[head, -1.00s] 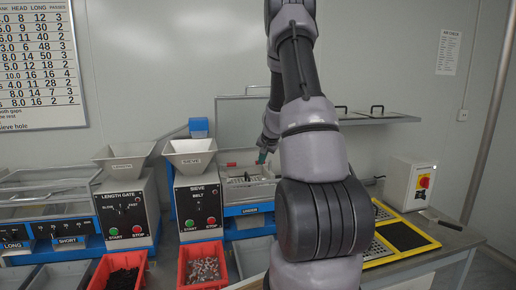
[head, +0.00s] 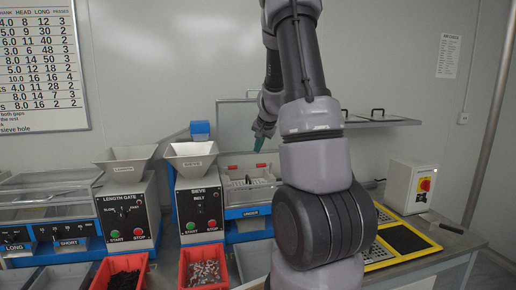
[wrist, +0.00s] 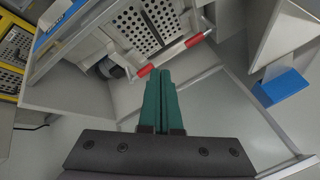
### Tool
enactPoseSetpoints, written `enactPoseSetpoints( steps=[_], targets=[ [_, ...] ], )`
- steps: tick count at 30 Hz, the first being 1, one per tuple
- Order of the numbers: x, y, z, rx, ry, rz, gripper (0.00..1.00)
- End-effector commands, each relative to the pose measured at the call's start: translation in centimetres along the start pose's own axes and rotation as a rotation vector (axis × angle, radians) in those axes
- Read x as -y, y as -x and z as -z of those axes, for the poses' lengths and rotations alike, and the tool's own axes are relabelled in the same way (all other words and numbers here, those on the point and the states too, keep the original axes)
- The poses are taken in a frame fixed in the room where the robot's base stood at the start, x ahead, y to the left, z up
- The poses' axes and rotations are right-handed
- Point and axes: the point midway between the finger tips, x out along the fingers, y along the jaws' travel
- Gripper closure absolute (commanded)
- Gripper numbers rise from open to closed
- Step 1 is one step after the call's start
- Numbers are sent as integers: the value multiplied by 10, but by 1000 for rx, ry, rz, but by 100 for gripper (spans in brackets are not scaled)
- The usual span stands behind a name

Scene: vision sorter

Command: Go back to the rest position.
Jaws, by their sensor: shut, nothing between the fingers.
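My gripper (head: 259,143) is raised above the sieve unit (head: 247,189), in front of the back wall. In the wrist view its two green fingers (wrist: 160,100) are together with nothing between them. Below and beyond the fingertips lies the perforated sieve plate (wrist: 155,28) with a red-gripped bar along its edge. My arm covers part of the bench in the head view.
The sieve belt box (head: 200,206) and length gate box (head: 127,212) carry white hoppers. Red bins (head: 203,268) hold small parts. A wall shelf (head: 380,122) is behind my arm. A yellow-framed tray (head: 405,238) and white switch box (head: 408,186) stand right.

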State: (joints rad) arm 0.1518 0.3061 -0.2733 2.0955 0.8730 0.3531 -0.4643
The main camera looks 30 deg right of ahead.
Motion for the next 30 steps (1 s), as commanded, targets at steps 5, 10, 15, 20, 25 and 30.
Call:
enactPoseSetpoints(
  steps=[5, 10, 15, 20, 25, 30],
  targets=[
    [0, 0, 0, 0, 0, 0, 100],
    [0, 0, 0, 0, 1, 0, 100],
    [8, 10, -4, 4, 9, 18, 100],
    [41, 62, -30, 34, 55, 96, 100],
    [73, 142, -83, 87, 146, 188, 100],
    [79, 214, -141, 124, 248, 237, 100]
  ],
)
